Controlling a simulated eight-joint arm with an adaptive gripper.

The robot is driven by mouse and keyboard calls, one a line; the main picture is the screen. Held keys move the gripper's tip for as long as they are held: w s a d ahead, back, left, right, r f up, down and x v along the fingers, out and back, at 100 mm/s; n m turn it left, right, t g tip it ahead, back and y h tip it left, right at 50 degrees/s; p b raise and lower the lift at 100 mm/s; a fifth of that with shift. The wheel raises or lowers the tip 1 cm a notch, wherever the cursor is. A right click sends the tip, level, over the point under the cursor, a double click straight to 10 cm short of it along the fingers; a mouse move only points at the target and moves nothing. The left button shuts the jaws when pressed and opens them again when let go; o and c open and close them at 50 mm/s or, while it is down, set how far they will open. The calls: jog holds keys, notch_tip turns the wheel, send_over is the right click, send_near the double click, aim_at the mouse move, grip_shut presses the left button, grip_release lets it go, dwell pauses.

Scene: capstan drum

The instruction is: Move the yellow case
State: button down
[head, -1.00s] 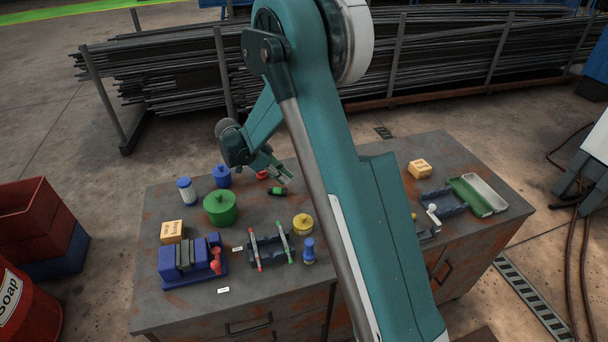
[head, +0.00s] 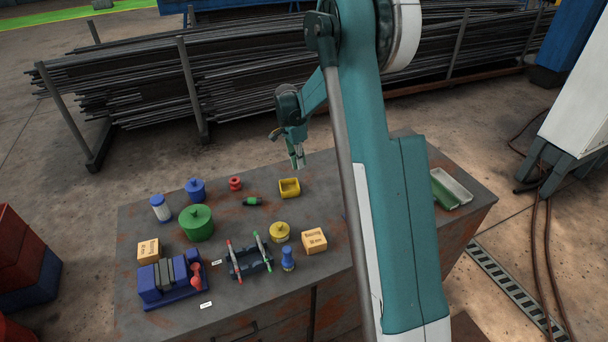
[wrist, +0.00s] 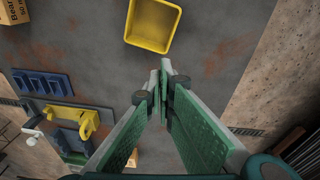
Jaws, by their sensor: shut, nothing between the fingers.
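The yellow case (head: 289,187) is a small open-topped box standing upright on the worktop. It also shows at the top of the wrist view (wrist: 150,42), with its hollow inside visible. My gripper (head: 298,165) is above the far edge of the table, just behind the case in the head view and apart from it. In the wrist view its green-padded fingers (wrist: 167,72) meet at the tips, shut with nothing between them.
Near the case are a green bottle (head: 253,202), a yellow lidded pot (head: 279,232) and a cardboard box (head: 314,241). A green pot (head: 197,224), a dark rack (head: 250,262) and a blue holder (head: 171,279) stand left. Bare worktop (head: 335,180) lies right of the case.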

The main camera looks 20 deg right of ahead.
notch_tip(320, 180, up, 2)
jog(key=y, duration=0.1)
send_over(312, 179)
jog(key=shift+s+r+t+p, duration=0.15)
jog(key=shift+t+p, duration=0.15)
jog(key=shift+p, duration=0.1)
notch_tip(312, 179, down, 10)
jog(key=shift+f+b, duration=0.15)
jog(key=shift+b, duration=0.3)
jog(key=shift+s+a, duration=0.1)
jog(key=shift+a, duration=1.95)
jog(key=shift+s+a+b, duration=0.15)
jog(key=shift+a+b, duration=0.05)
jog(key=shift+a, duration=0.7)
jog(key=shift+s+a+b, duration=0.1)
jog(key=shift+a+b, duration=0.1)
jog(key=shift+a, duration=0.7)
